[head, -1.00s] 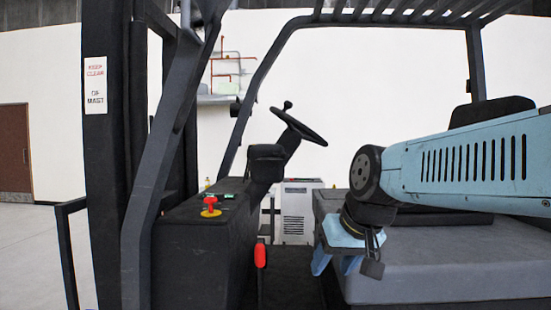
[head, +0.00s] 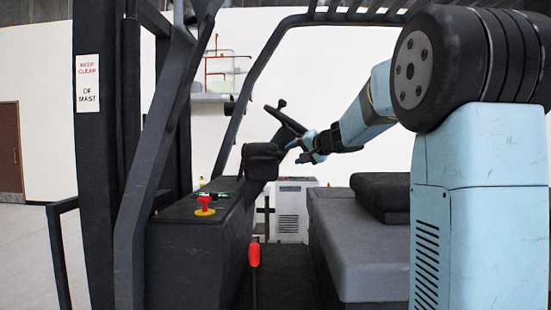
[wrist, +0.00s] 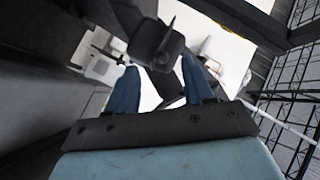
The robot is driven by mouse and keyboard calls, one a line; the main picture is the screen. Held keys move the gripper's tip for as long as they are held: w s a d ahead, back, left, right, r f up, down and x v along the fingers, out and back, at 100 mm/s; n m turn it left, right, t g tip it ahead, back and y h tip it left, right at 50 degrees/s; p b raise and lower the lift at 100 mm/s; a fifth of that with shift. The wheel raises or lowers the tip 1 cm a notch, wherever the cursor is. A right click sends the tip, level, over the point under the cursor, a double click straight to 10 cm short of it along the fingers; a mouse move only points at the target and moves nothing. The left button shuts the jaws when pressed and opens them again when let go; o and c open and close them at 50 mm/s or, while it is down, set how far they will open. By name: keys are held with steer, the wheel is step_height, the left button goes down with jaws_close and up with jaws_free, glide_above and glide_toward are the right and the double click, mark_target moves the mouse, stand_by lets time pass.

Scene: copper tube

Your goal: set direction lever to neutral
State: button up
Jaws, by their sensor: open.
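The steering column housing (head: 262,160) is a dark block below the steering wheel (head: 284,118). My gripper (head: 300,150) is beside it on the right, close to the wheel, with its blue fingers pointing left. In the wrist view the open fingers (wrist: 160,70) are apart, with a dark blocky part (wrist: 155,45) between and beyond them. A thin dark stalk (wrist: 166,34) sticks out of that part; it may be the direction lever, but I cannot tell for sure. Nothing shows as held. No lever is clearly visible on the column in the head view.
A red button on a yellow base (head: 205,204) sits on the dark console (head: 195,230). A red-handled lever (head: 254,255) stands beside the console. The grey seat base (head: 355,245) is at right. Roof posts frame the cab at left and behind.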

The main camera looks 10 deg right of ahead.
mark_target(277, 156)
steer(key=shift+m+t, duration=0.3)
steer(key=d+x, duration=0.1)
steer(key=x, duration=0.4)
steer(key=w+d+x, duration=0.1)
steer(key=x, duration=0.4)
steer(key=d+x, duration=0.1)
steer(key=x, duration=0.4)
steer(key=shift+w+a+r, duration=0.15)
steer(key=shift+w+r, duration=0.2)
steer(key=shift+w, duration=0.05)
steer(key=shift+f, duration=0.1)
jaws_close()
